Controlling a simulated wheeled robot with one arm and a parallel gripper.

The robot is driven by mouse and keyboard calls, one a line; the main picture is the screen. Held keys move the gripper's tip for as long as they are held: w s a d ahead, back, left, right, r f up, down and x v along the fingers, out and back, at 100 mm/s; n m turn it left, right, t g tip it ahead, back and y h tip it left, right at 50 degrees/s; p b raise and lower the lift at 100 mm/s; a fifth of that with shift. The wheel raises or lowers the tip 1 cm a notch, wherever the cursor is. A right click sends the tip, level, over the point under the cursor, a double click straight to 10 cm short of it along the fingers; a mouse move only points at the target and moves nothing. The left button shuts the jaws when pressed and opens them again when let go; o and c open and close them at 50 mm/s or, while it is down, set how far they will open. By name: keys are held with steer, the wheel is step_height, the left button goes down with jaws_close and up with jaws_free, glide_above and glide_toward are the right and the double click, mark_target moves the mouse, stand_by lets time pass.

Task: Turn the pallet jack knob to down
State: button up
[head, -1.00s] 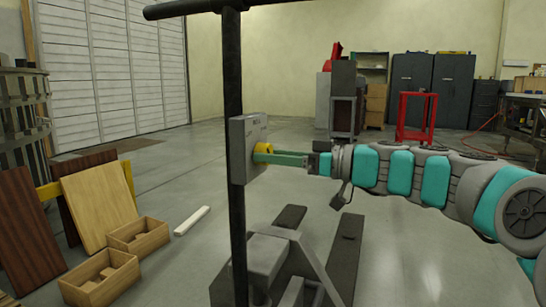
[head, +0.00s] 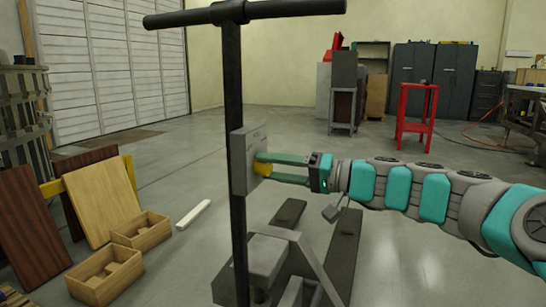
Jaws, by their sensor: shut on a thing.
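The pallet jack stands in the middle of the head view, with a dark upright handle post (head: 235,130) and a T-bar on top. A grey plate (head: 241,160) is fixed to the post. The yellow knob (head: 262,167) sticks out from the plate's right side. My gripper (head: 262,168) reaches in from the right, with one green finger above the knob and one below. It is shut on the knob. The fingers partly hide the knob, and I cannot read the plate's markings.
The jack's forks (head: 338,255) lie low on the floor behind the post. Two wooden boxes (head: 142,231) and leaning boards (head: 102,200) are at the left. A red stand (head: 416,112) and dark cabinets (head: 452,80) are at the back right. The floor between is clear.

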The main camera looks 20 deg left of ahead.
steer(key=m+p, duration=0.2)
steer(key=m, duration=0.1)
steer(key=m+p, duration=0.2)
steer(key=p, duration=0.1)
steer(key=shift+r+m, duration=0.2)
steer(key=shift+m, duration=0.2)
steer(key=shift+f+m+p, duration=0.1)
steer(key=shift+m+p, duration=0.6)
steer(key=shift+p, duration=0.1)
steer(key=shift+f, duration=0.1)
steer(key=o, duration=1.4)
steer(key=shift+d, duration=0.1)
steer(key=d, duration=0.7)
steer(key=shift+s+d+b, duration=0.3)
